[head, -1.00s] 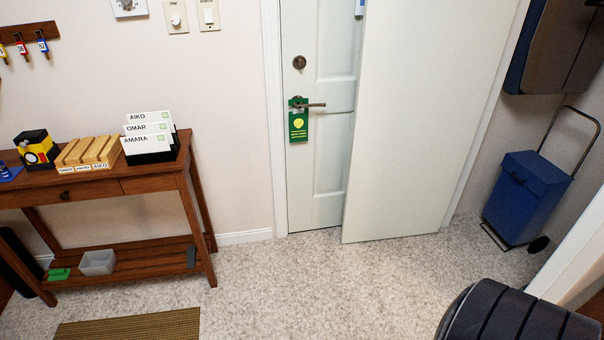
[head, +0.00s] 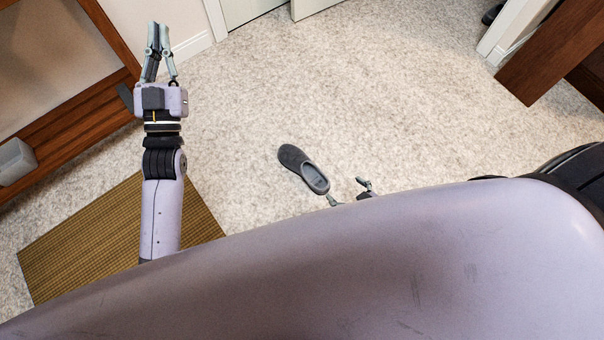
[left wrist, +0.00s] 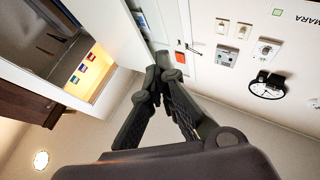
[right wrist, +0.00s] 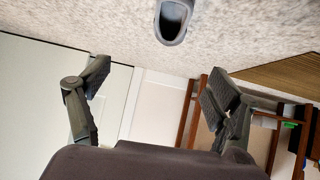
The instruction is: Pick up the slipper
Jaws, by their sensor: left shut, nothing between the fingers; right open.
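A dark grey slipper (head: 295,160) lies on the pale speckled floor in the middle of the head view, its open heel end toward the lower right. It also shows at the top of the right wrist view (right wrist: 174,20). My right gripper (head: 350,194) is open and empty close to the slipper's heel end, mostly hidden behind my own arm in the head view. Its two fingers are wide apart in the right wrist view (right wrist: 160,85). My left gripper (head: 159,30) is shut and empty, up at the left, away from the slipper; its closed fingers show in the left wrist view (left wrist: 160,80).
A brown woven mat (head: 110,240) lies at the left. The wooden table (head: 80,120) with a grey bin (head: 15,160) on its lower shelf stands beyond it. A wooden piece (head: 545,65) juts in at the upper right. The floor around the slipper is clear.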

